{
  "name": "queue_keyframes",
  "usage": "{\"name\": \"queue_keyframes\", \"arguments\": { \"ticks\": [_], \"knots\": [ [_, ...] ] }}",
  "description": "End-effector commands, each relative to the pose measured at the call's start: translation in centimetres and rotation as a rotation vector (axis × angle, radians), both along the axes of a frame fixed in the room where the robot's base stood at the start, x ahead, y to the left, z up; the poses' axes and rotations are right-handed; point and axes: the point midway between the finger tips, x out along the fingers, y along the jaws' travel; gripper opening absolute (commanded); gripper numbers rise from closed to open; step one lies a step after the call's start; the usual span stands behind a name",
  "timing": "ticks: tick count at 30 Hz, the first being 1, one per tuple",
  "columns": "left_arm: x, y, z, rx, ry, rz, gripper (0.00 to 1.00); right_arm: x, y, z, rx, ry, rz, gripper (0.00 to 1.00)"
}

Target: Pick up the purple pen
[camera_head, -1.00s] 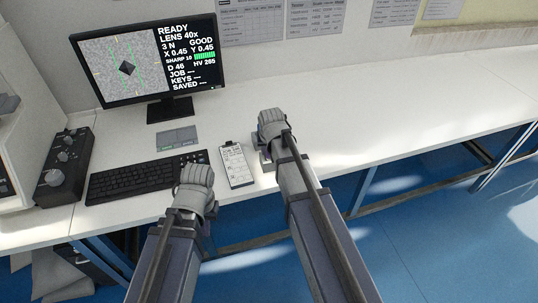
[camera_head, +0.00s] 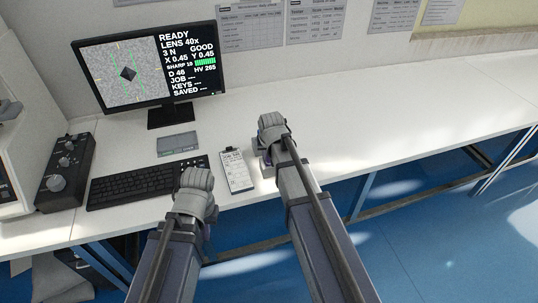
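I cannot make out a purple pen anywhere in the head view. My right gripper (camera_head: 271,125) is over the desk, right of the clipboard. Only the grey backs of both wrists show clearly; the fingers are hidden or too small to read. I cannot tell whether either gripper is open or holds anything.
A black keyboard (camera_head: 130,184), a small grey plate (camera_head: 177,142) and a clipboard (camera_head: 236,170) lie on the white desk (camera_head: 370,115). A control box (camera_head: 66,172) and monitor (camera_head: 150,65) stand at left. The desk's right side is clear.

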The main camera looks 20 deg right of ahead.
Motion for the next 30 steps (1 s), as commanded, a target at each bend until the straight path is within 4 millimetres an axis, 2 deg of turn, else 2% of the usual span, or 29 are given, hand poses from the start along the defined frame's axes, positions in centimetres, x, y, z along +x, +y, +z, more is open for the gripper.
{"name": "queue_keyframes", "arguments": {
  "ticks": [1,16,21,30],
  "knots": [
    [0.0,0.0,1.0,0.0,0.0,0.0,0.0,0.0,0.0,1.0,0.0,0.0,0.0,0.0],
    [0.0,0.0,8.3,0.0,0.0,0.0,0.0,0.0,0.0,8.3,0.0,0.0,0.0,0.0],
    [0.0,0.0,9.2,0.0,0.0,0.0,0.0,0.0,0.0,9.2,0.0,0.0,0.0,0.0],
    [0.0,0.0,9.1,0.0,0.0,0.0,0.0,0.0,0.0,9.1,0.0,0.0,0.0,0.0]
  ]
}}
